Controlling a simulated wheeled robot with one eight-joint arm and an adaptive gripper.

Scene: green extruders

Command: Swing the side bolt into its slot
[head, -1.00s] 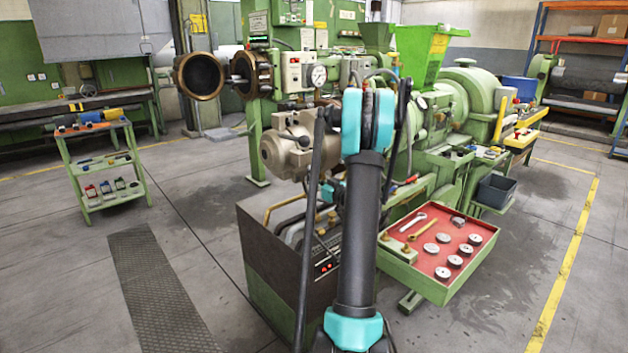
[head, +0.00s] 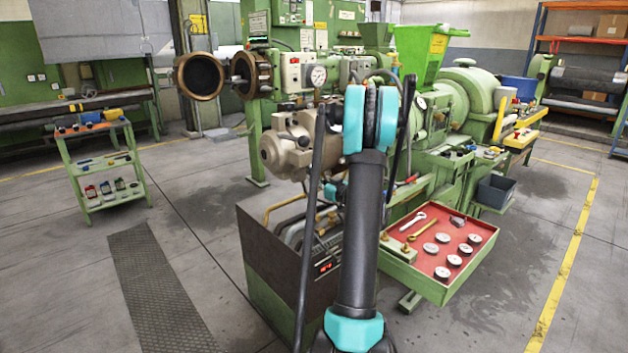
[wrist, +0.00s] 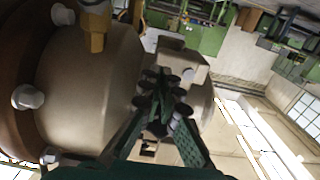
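In the wrist view, my gripper (wrist: 163,105) shows its dark green fingers angled towards each other, close to a large beige rounded housing (wrist: 85,85). Dark knobby parts crowd the fingertips, and I cannot tell whether anything is held between them. A brown ring (wrist: 12,65) with pale bolt heads (wrist: 28,97) runs along the left edge. A brass fitting (wrist: 96,38) stands at the top left. I cannot make out the side bolt or its slot for certain. In the head view, my arm hides the gripper; the beige housing (head: 284,147) shows left of it.
The green extruder (head: 440,120) fills the centre and right. A red-lined tray (head: 430,285) with metal discs and wrenches juts out at front right. An open round flange (head: 200,76) hangs at upper left.

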